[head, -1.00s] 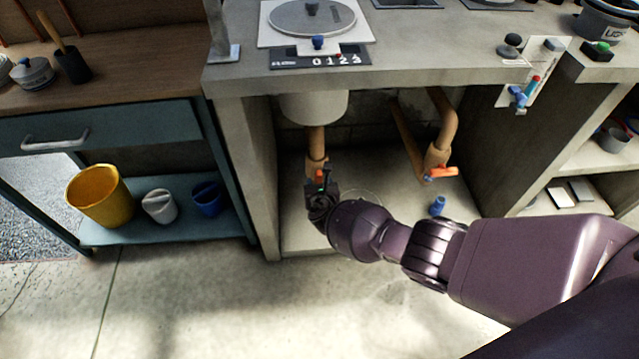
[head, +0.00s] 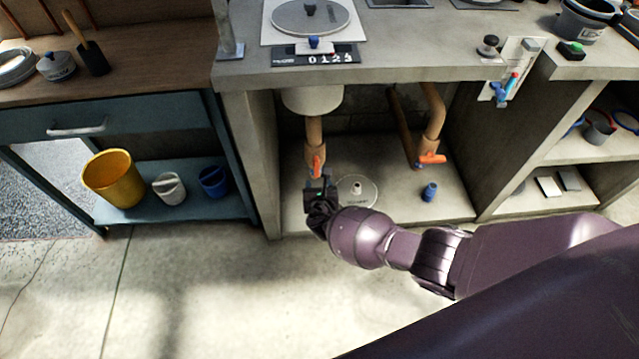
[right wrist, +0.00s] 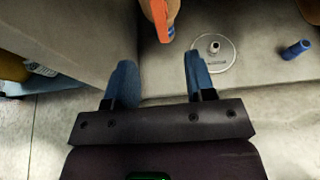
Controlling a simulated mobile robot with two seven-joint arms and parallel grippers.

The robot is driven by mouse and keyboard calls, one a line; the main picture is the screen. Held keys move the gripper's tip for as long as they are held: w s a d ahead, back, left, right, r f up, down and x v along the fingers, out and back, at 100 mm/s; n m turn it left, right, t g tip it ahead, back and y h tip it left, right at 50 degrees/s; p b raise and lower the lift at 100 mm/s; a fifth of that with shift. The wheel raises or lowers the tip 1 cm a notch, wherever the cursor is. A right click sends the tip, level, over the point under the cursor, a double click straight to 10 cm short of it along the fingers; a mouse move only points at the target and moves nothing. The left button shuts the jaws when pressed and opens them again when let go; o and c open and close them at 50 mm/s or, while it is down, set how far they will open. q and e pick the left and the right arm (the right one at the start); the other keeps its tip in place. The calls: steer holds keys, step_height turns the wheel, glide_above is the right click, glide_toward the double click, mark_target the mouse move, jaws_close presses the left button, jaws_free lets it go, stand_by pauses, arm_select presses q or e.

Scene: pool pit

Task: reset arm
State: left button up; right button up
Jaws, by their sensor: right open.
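My right gripper (head: 318,185) is at the front of the open bay under the concrete counter. In the right wrist view its two blue fingertips (right wrist: 160,80) are apart with nothing between them. A copper pipe with an orange valve handle (head: 317,166) stands just beyond the gripper; the orange handle (right wrist: 158,18) also shows ahead of the fingers, apart from them. My right arm reaches in from the lower right. My left gripper is not in view.
A pale disc with a small stub (head: 357,190) and a blue cylinder (head: 430,192) are on the bay floor. A second pipe with an orange handle (head: 432,159) stands to the right. The bay's left wall (head: 256,165) is close to the gripper. Buckets, including a yellow one (head: 114,178), stand left.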

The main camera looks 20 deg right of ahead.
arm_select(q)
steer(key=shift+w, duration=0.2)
arm_select(e)
steer(key=shift+m, duration=0.3)
